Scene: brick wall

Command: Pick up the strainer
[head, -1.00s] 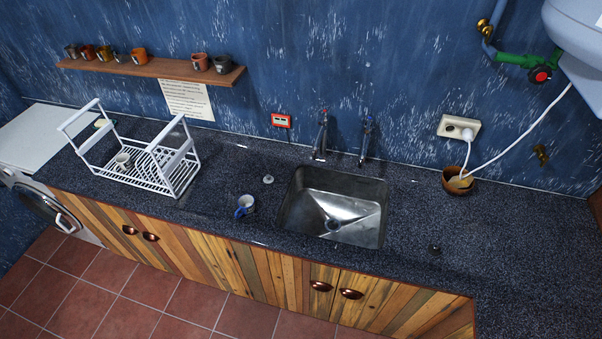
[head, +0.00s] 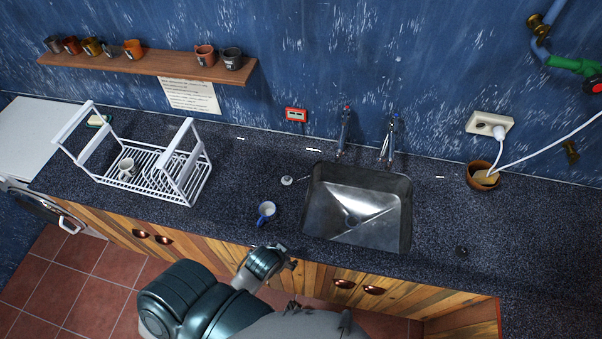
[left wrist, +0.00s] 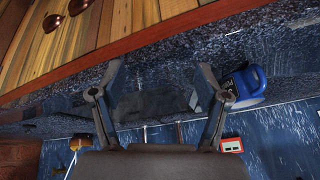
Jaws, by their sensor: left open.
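A small pale round piece (head: 287,180) lies on the counter just left of the sink (head: 408,225). A small dark round piece (head: 462,252) lies on the counter right of the sink. I cannot tell for certain which is the strainer. My left gripper (head: 285,262) is at the counter's front edge, below the blue-and-white mug (head: 266,212), mostly hidden by its wrist. In the left wrist view my left gripper (left wrist: 161,68) is open and empty, its fingers spread, with the blue mug (left wrist: 248,87) beyond the right finger. My right gripper is not in view.
A white dish rack (head: 150,185) with a cup stands on the left. Two taps (head: 344,132) rise behind the sink. A brown bowl (head: 483,176) with a sponge sits at the back right, under a cable. The counter right of the sink is mostly clear.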

